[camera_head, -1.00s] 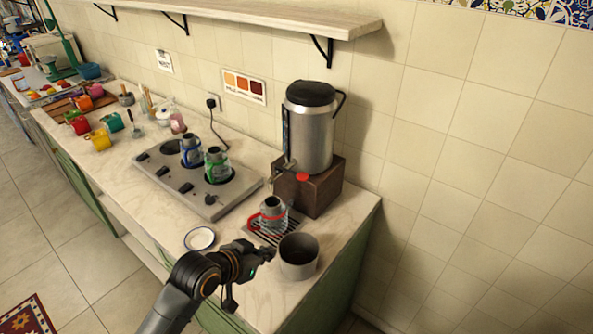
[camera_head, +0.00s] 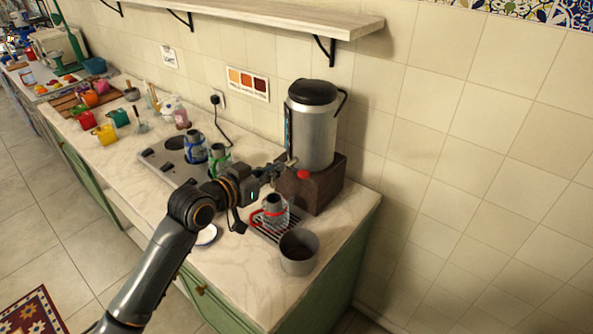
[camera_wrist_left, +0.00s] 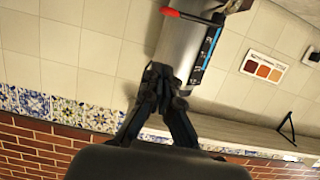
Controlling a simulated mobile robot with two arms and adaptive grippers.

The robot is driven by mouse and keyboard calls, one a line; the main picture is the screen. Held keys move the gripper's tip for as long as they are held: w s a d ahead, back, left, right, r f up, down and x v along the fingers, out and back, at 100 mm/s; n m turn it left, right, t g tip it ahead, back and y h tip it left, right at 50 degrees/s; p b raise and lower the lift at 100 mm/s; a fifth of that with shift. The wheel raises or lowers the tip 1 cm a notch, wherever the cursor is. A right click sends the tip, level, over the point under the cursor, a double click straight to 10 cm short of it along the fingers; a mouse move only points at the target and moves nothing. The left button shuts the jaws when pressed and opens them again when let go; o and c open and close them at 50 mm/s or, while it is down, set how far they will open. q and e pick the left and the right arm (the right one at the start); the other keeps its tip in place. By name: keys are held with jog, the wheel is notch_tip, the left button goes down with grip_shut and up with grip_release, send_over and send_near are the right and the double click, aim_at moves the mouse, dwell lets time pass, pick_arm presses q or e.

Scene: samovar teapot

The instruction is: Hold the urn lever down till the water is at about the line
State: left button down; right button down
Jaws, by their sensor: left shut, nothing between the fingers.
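The steel urn (camera_head: 313,135) with a black lid stands on a dark wooden base (camera_head: 322,188) at the back right of the counter. A red knob (camera_head: 303,175) shows at the base's front. My left gripper (camera_head: 279,170) is shut and empty, by the urn's tap. In the left wrist view my gripper (camera_wrist_left: 160,72) is before the urn body (camera_wrist_left: 183,45), which has a dark gauge strip with blue marks; a red-tipped lever (camera_wrist_left: 180,13) shows above it. A grey pot with red trim (camera_head: 272,207) stands on the slatted drip tray (camera_head: 283,231). Its water level cannot be seen.
An open grey pot (camera_head: 298,253) stands at the front right, close to the tray. The hotplate (camera_head: 155,160) with blue-trimmed and green-trimmed pots is left of the urn. My arm partly covers a white saucer (camera_head: 208,236). A shelf (camera_head: 290,18) is on the wall above.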

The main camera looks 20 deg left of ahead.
pick_arm(q)
jog(key=p, duration=0.3)
send_over(297, 172)
jog(key=s+d, duration=0.1)
jog(key=s, duration=0.2)
jog(key=f, duration=0.2)
jog(key=shift+w+f, duration=0.1)
jog(key=shift+f, duration=1.9)
